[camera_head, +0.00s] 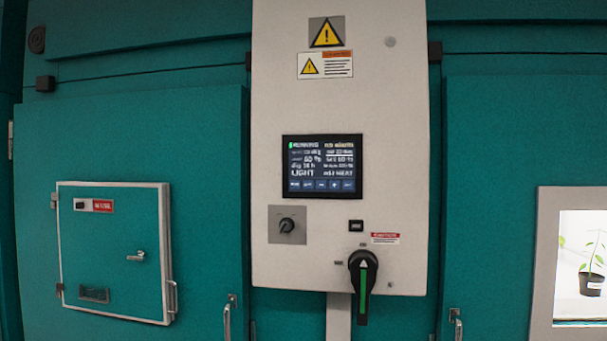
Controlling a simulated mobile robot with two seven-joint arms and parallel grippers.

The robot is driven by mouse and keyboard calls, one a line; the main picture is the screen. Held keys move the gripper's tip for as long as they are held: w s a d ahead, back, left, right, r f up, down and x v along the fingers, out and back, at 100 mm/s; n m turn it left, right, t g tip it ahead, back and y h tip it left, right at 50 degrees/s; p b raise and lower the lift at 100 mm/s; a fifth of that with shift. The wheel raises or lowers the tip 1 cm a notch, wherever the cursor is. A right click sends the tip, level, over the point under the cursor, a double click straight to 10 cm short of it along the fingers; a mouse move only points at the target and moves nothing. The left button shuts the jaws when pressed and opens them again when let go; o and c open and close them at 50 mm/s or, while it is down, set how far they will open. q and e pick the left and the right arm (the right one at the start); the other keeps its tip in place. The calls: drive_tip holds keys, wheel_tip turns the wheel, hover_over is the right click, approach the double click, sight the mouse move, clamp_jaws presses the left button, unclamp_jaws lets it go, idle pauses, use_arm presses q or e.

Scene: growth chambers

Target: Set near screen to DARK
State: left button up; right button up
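The near screen (322,166) is a dark display on a light grey control panel (340,110), straight ahead. It is lit and shows a green mark with what reads as RUNNING at top left. Lower down it shows the word LIGHT at left and what looks like HEAT at right. A row of small buttons runs along its bottom edge. Neither of my grippers shows in the head view.
Below the screen are a small rotary knob (287,226) and a large black handle (363,283) with a green stripe. Teal doors flank the panel. A small hatch (113,252) is at left; a lit window (581,262) with a potted plant (591,283) is at right.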

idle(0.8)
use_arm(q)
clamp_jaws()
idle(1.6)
